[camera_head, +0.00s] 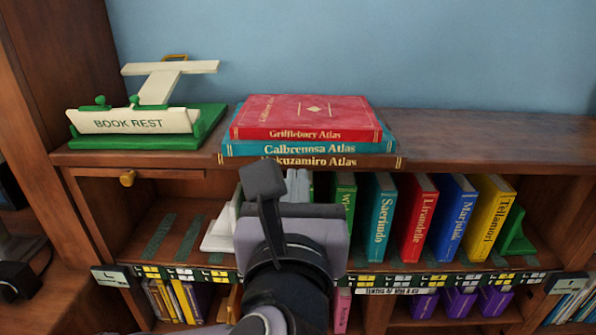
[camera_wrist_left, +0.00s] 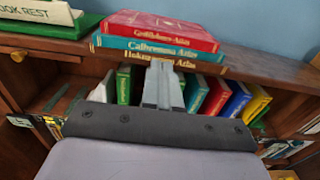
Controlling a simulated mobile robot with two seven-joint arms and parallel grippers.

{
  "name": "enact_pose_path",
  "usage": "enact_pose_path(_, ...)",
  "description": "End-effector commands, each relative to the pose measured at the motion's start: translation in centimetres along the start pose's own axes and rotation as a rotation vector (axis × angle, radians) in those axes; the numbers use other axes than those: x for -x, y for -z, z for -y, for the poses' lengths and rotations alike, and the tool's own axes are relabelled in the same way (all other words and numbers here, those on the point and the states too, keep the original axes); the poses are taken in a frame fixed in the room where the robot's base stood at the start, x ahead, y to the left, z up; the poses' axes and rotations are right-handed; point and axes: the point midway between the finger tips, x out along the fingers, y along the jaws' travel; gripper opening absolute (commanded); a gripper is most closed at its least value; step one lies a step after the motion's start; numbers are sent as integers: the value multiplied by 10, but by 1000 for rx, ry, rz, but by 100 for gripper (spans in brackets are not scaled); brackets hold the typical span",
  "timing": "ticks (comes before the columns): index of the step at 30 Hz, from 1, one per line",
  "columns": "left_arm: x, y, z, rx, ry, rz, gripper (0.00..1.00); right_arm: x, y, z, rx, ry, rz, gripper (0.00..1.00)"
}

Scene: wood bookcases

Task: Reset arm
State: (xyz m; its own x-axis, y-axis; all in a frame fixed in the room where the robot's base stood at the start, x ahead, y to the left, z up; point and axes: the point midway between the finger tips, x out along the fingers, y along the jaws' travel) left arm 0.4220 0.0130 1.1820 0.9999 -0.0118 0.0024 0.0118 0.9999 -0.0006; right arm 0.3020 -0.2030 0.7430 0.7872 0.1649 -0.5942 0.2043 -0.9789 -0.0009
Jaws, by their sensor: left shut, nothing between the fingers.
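My left gripper (camera_head: 298,178) reaches in from the bottom centre of the head view. Its grey fingers are shut and empty, in front of the upper shelf just below the atlas stack. In the left wrist view the closed fingers (camera_wrist_left: 161,68) point at the books, with the lowest atlas just behind their tips. I cannot tell whether they touch anything. My right gripper is not in view.
Red Grifflebury Atlas (camera_head: 310,112), teal and brown atlases lie stacked on the bookcase top (camera_head: 480,140). A green and white book rest (camera_head: 140,122) stands left. Upright books, including red Lirandelle (camera_head: 418,215), fill the shelf right of my gripper. The bookcase top's right side is clear.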

Motion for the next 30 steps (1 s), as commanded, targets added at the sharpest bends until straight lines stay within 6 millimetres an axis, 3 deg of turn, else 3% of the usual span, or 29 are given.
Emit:
enact_pose_path(5, -3, 16, 0, 96, 17, -50, 0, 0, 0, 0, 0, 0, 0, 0)
enact_pose_path(8, -14, 42, 0, 263, 35, -130, 0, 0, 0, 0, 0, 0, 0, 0)
enact_pose_path(15, -35, 132, -10, 839, 12, -366, 0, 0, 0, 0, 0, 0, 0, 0)
enact_pose_path(20, -34, 198, -26, 1244, -82, -501, 0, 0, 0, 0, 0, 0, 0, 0)
enact_pose_path(26, -13, 281, -57, 1757, -283, -602, 0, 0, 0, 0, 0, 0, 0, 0)
enact_pose_path(30, 15, 337, -88, 2109, -472, -607, 0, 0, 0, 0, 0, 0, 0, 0)
